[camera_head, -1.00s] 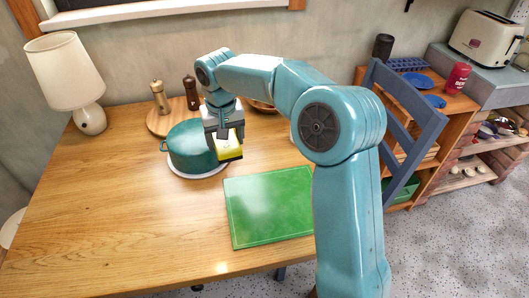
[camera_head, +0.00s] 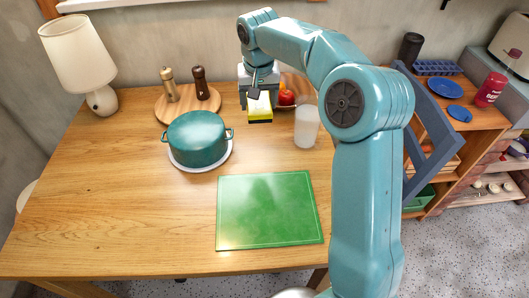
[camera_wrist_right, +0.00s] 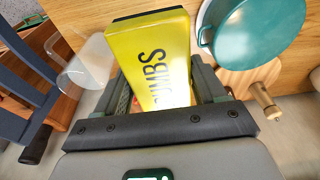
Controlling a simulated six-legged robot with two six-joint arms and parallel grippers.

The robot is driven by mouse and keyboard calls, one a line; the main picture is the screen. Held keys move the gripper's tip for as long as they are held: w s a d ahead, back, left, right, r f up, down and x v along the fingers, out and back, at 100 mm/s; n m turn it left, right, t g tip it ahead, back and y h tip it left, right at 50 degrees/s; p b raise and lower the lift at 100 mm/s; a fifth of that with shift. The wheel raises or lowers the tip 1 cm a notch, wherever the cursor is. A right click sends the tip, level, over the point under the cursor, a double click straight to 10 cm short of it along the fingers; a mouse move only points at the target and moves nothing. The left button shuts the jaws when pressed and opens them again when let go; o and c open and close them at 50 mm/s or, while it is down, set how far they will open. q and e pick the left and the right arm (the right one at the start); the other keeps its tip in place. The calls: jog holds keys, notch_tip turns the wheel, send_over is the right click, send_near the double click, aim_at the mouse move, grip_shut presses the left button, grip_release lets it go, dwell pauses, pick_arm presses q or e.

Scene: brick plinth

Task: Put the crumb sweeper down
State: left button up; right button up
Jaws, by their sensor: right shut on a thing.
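The crumb sweeper (camera_head: 260,110) is a yellow block with a dark lower edge. It is in my right gripper (camera_head: 258,96), at the back of the table, between the round wooden board and the clear cup. In the right wrist view, the yellow sweeper (camera_wrist_right: 155,50) with dark lettering sits between the fingers of my right gripper (camera_wrist_right: 165,90), which is shut on it. I cannot tell whether its lower edge touches the table (camera_head: 110,190). My left gripper is not in view.
A teal pot (camera_head: 197,138) stands on a white plate, left of the sweeper. Two mills stand on a round board (camera_head: 187,107) behind it. A clear cup (camera_head: 306,127) is close on the right, and a fruit bowl (camera_head: 299,88) is behind. A green mat (camera_head: 268,210) lies in front.

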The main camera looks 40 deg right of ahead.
jog(key=shift+s+d+r, duration=0.1)
jog(key=shift+s+d, duration=0.1)
jog(key=shift+d, duration=0.1)
jog(key=f, duration=0.7)
jog(key=f+b, duration=0.1)
jog(key=f, duration=0.7)
jog(key=shift+w+a+f, duration=0.1)
jog(key=shift+a+f, duration=0.05)
jog(key=shift+a, duration=0.05)
notch_tip(320, 180, down, 4)
jog(key=shift+r, duration=0.1)
jog(key=shift+d+f, duration=0.1)
jog(key=shift+f, duration=0.3)
